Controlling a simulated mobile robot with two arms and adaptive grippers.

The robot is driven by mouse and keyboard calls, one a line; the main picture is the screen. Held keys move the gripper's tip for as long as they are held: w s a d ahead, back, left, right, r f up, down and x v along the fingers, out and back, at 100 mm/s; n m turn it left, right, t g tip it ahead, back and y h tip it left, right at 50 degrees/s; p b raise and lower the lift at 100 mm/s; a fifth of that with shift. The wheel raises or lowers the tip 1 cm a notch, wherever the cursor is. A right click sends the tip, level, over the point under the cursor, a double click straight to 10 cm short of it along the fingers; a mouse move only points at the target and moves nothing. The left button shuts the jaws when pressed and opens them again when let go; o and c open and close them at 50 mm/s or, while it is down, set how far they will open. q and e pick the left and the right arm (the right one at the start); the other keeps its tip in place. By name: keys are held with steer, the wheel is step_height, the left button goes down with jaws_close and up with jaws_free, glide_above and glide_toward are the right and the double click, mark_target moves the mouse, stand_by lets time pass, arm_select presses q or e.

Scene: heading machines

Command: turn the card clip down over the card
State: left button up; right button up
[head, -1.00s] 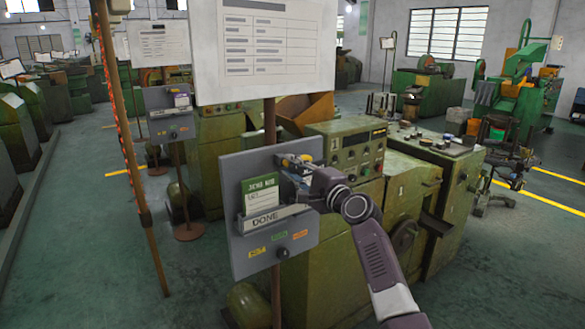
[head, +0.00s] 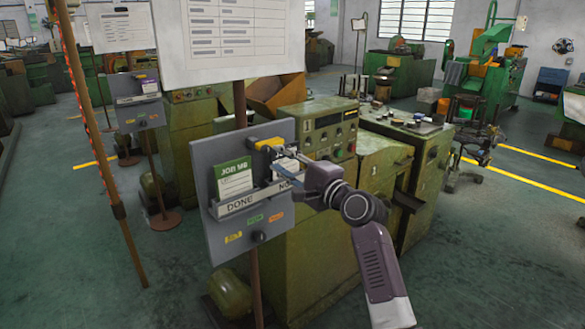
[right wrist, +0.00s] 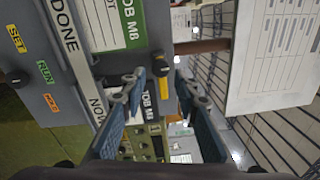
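A grey board (head: 200,165) on a post carries pockets marked DONE (head: 240,203) and NOW. A green-topped white card (head: 234,178) stands in the DONE pocket. The yellow card clip (head: 268,144) is at the board's upper right; in the right wrist view its yellow bar (right wrist: 163,83) shows between the fingers beside a dark knob. Part of a second card (right wrist: 147,104) shows there by the NOW pocket, partly behind a finger. My right gripper (head: 288,158) is in front of the clip and NOW pocket, fingers apart (right wrist: 158,78) and empty. My left gripper is out of view.
A large white sheet board (head: 238,40) hangs above the grey board. A green machine (head: 330,165) stands close behind my right gripper. A pole (head: 92,130) stands to the left. The floor (head: 490,260) at right is open.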

steer(key=v, duration=0.4)
steer(key=shift+s+d+f, duration=0.1)
steer(key=shift+s, duration=0.1)
